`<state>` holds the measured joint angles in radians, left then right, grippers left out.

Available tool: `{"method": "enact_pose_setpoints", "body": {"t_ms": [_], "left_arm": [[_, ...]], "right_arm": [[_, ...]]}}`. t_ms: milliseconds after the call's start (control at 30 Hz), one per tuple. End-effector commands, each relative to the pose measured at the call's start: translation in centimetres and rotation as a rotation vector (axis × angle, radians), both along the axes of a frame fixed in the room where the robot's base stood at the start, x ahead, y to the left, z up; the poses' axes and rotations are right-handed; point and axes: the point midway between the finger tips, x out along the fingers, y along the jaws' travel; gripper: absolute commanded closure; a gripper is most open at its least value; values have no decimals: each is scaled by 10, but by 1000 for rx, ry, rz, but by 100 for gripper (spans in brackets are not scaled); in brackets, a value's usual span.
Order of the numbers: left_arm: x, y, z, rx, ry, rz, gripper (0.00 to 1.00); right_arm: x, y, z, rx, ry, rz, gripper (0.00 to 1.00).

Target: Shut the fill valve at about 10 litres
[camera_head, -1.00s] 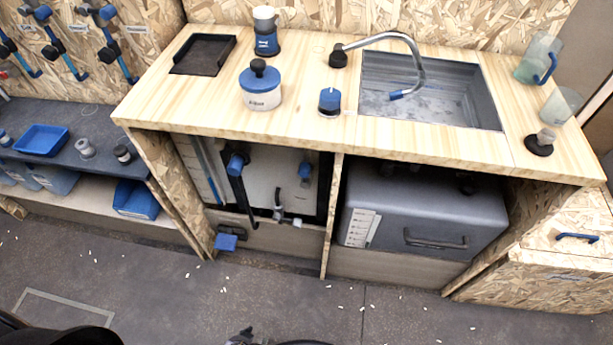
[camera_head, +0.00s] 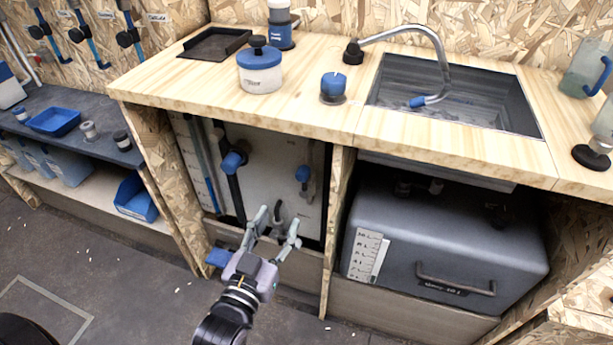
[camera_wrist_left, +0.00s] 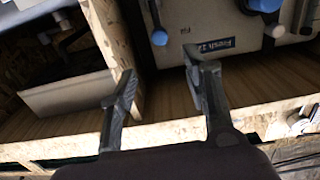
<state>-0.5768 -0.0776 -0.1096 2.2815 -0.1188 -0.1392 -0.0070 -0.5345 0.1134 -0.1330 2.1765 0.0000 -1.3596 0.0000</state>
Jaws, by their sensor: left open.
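A pale water tank (camera_head: 270,150) stands in the left compartment under the counter; the wrist view shows its "Fresh" label (camera_wrist_left: 217,46). A level strip (camera_head: 197,165) runs down its left side; I cannot read the level. A blue-topped fitting with a dark pipe (camera_head: 234,162) and a smaller blue handle (camera_head: 302,173) are at its front. A blue knob (camera_wrist_left: 160,38) shows near small "Fill" lettering in the wrist view; I cannot tell whether the valve is open. My left gripper (camera_head: 277,222) is open and empty before the tank's lower front, also in the wrist view (camera_wrist_left: 157,72). My right gripper is out of view.
A wooden divider (camera_head: 336,230) separates the tank from a grey tank (camera_head: 440,240) with a level scale. The counter (camera_head: 215,92) overhangs both. A blue block (camera_head: 219,257) sits low at the compartment's front.

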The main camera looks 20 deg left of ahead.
Motion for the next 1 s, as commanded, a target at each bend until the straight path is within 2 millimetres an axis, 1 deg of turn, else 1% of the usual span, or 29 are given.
{"method": "enact_pose_setpoints", "body": {"t_ms": [33, 233, 500, 600, 700, 800, 1000], "left_arm": [[9, 0, 1, -1, -5, 0, 56], [51, -2, 0, -1, -4, 0, 56], [110, -4, 0, -2, -3, 0, 56], [128, -5, 0, -2, -2, 0, 56], [142, -5, -1, -2, -1, 0, 56], [152, -5, -1, -2, 0, 0, 56], [159, -5, 0, -2, 2, 0, 56]], "right_arm": [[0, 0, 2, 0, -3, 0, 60], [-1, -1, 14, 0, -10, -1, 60], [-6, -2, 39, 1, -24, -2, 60], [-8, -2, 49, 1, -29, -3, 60], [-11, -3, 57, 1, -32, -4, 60], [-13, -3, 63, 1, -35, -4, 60], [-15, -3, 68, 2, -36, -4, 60]]}}
